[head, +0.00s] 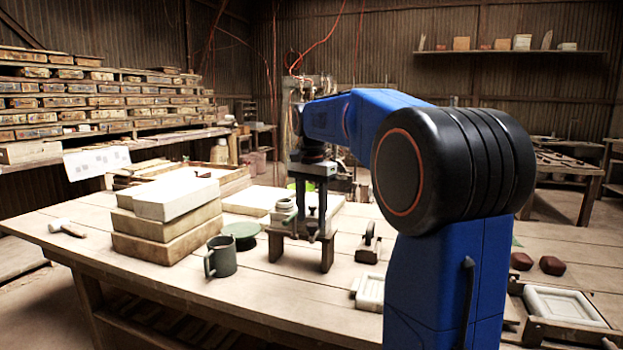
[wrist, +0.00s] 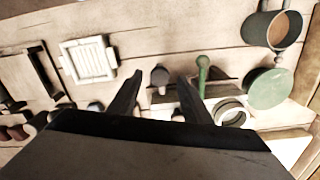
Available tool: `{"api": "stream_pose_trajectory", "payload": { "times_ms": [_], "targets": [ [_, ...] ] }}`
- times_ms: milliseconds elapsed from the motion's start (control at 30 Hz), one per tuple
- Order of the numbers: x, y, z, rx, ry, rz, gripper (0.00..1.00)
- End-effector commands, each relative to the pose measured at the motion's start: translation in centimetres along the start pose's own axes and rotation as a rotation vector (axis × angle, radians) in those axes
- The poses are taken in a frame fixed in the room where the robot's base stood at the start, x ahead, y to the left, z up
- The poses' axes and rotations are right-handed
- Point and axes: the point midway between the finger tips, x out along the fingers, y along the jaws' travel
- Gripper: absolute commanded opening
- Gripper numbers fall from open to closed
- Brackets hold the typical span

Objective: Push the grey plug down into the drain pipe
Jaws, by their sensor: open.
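My gripper (head: 312,226) points down over the front of a small wooden stand (head: 327,256) on the workbench. In the wrist view its two dark fingers (wrist: 160,82) are apart. A small dark grey round knob (wrist: 160,74), which looks like the plug, shows in the gap between the fingertips. I cannot tell how far below the tips it is, or whether they touch it. No drain pipe can be made out clearly; the fingers and gripper body cover much of that spot. How deep the plug sits cannot be told.
A green rod (wrist: 203,72) and a pale ring-shaped piece (wrist: 230,112) are close beside the right finger. A mug (head: 221,257), green disc (head: 240,231) and stacked blocks (head: 166,240) stand left. A handled block (head: 369,250) and pale mould (head: 370,292) lie right.

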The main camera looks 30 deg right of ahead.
Motion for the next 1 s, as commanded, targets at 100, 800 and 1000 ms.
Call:
{"api": "stream_pose_trajectory", "payload": {
  "times_ms": [100,800,1000],
  "targets": [
    [-2.4,-0.1,-0.1,0.000,0.003,-0.003,0.44],
    [-14.4,-0.1,-0.1,0.000,0.000,0.000,0.44],
    [-15.2,0.0,0.0,0.000,0.000,0.000,0.44]
  ]
}}
